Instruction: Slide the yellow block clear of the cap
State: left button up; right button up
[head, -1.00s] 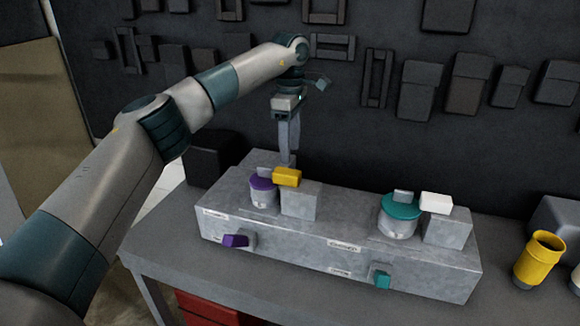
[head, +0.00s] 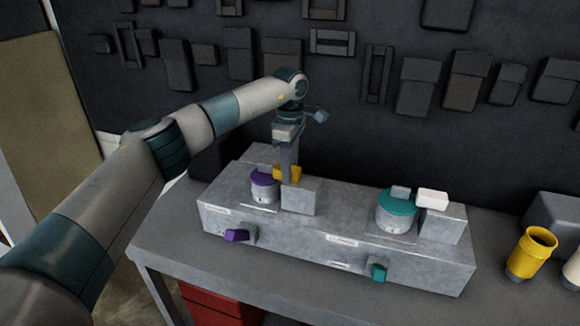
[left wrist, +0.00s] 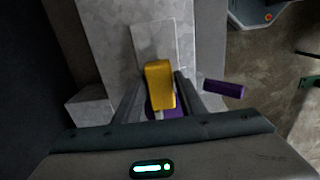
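The yellow block (head: 297,174) lies on a grey block (head: 303,197) and reaches toward the purple cap (head: 262,178) beside it. In the left wrist view the yellow block (left wrist: 160,84) covers part of the purple cap (left wrist: 176,113). My left gripper (head: 288,180) points down at the yellow block, one finger crossing in front of it. In the left wrist view the fingers of my left gripper (left wrist: 160,78) stand on either side of the block, with narrow gaps showing; it looks open. Contact is hard to judge. My right gripper is not in view.
A teal cap (head: 396,203) with a white block (head: 432,198) beside it stands on the right of the grey fixture (head: 330,252). Purple (head: 237,235) and teal (head: 378,272) knobs stick out in front. A yellow cup (head: 531,252) stands at right.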

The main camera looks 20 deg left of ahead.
pick_arm(q)
grip_shut()
jog(key=shift+d+b, duration=0.25)
jog(key=shift+b, duration=0.05)
jog(key=d+b, duration=0.2)
jog(key=d, duration=0.3)
jog(key=shift+d, duration=0.1)
jog(key=shift+s+d, duration=0.1)
jog(key=shift+d, duration=0.05)
jog(key=shift+o, duration=0.6)
grip_release()
jog(key=o, duration=0.4)
jog(key=shift+c, duration=0.2)
jog(key=shift+d, duration=0.15)
jog(key=shift+r, duration=0.1)
